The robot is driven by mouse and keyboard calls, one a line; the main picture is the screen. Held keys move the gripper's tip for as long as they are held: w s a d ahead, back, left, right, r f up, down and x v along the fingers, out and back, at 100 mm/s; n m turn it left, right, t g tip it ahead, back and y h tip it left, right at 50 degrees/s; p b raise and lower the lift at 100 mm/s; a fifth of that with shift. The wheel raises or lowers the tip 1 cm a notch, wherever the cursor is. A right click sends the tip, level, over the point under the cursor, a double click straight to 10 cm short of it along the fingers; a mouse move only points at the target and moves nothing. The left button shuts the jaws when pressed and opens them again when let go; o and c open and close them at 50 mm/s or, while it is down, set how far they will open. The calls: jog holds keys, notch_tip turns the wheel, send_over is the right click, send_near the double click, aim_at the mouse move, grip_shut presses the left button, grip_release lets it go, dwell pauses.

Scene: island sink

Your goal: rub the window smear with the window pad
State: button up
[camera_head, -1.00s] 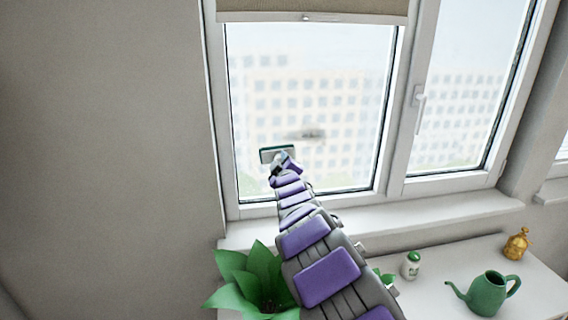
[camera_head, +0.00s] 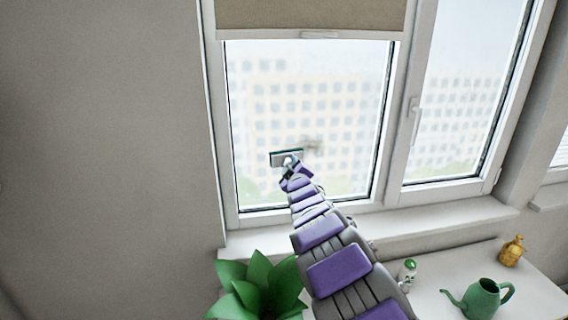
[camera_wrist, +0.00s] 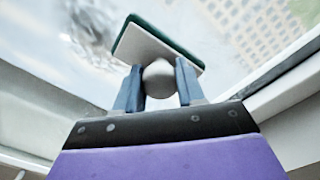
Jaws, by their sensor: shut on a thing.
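The window pad (camera_head: 287,157) is a flat pale block with a dark green face, held up in front of the left window pane. My gripper (camera_head: 293,164) is behind it. In the wrist view my gripper (camera_wrist: 158,84) is shut on the round grey knob of the pad (camera_wrist: 157,46). The window smear (camera_head: 312,144) is a faint grey-brown patch on the left pane, just right of and slightly above the pad. In the wrist view the smear (camera_wrist: 92,38) shows as grey streaks left of the pad. I cannot tell whether the pad touches the glass.
A rolled blind (camera_head: 310,15) covers the pane's top. A window handle (camera_head: 414,118) sits on the frame at right. Below are a green plant (camera_head: 258,287), a small white bottle (camera_head: 407,272), a green watering can (camera_head: 482,299) and a golden bottle (camera_head: 512,250).

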jog(key=shift+w+d+p, duration=1.95)
jog(key=shift+d+p, duration=2.35)
jog(key=shift+d, duration=2.5)
jog(key=shift+s+a+r+b, duration=0.15)
jog(key=shift+a+r+b, duration=0.25)
jog(key=shift+a, duration=0.25)
jog(key=shift+s+a+r+b, duration=0.25)
jog(key=shift+a+r, duration=0.1)
jog(key=shift+a, duration=0.25)
jog(key=shift+s+a+r+b, duration=0.1)
jog(key=shift+a+r+b, duration=0.3)
jog(key=shift+a, duration=0.25)
